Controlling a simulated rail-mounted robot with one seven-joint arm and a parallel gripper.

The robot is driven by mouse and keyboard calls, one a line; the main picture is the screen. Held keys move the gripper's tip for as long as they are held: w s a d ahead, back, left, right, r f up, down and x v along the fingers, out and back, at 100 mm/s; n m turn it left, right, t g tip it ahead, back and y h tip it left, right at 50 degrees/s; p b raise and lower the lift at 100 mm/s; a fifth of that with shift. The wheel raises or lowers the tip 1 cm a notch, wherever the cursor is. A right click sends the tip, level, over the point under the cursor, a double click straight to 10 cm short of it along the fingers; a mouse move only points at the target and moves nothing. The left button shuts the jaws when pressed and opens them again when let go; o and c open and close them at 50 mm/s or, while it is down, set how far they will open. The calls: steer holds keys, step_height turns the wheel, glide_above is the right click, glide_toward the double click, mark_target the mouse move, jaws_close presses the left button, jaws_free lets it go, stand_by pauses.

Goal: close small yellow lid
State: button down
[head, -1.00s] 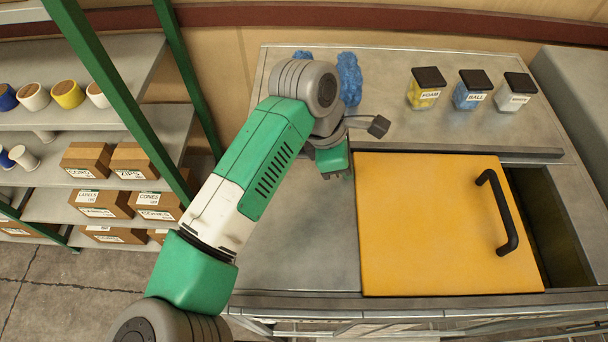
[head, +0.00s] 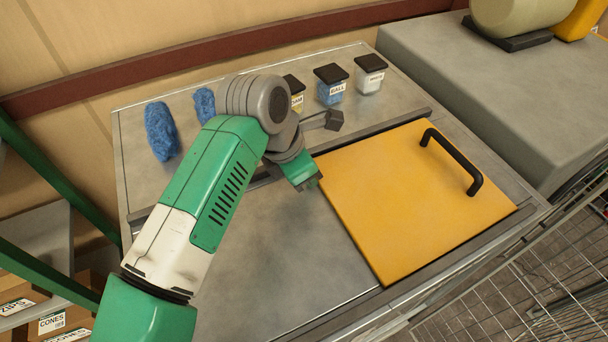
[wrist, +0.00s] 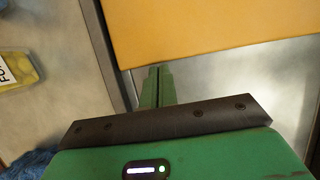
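The yellow lid (head: 400,200) is a flat square panel with a black bar handle (head: 452,162) near its right side. It lies flat in the steel worktop, and no dark opening shows along its right edge. My gripper (head: 312,184) is low over the worktop, by the lid's back left corner. In the wrist view, my gripper's green fingers (wrist: 157,82) are together with nothing seen between them. Their tips are right at the edge of the yellow lid (wrist: 210,30); I cannot tell whether they touch it.
Labelled jars with black lids stand at the back, including one of blue filling (head: 331,88) and one of white filling (head: 368,78). Blue fluffy pieces (head: 161,130) lie at the back left. A grey block (head: 470,80) stands right of the worktop. The front left worktop is clear.

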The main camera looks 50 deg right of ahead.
mark_target(291, 194)
steer(key=shift+s+d, duration=0.15)
steer(key=w+a, duration=0.1)
steer(key=w+a+b, duration=0.1)
steer(key=a, duration=0.1)
steer(key=shift+a+f, duration=0.1)
steer(key=shift+f, duration=0.05)
steer(key=b+v, duration=0.1)
steer(key=v, duration=0.9)
steer(key=shift+a, duration=0.35)
steer(key=shift+w, duration=0.15)
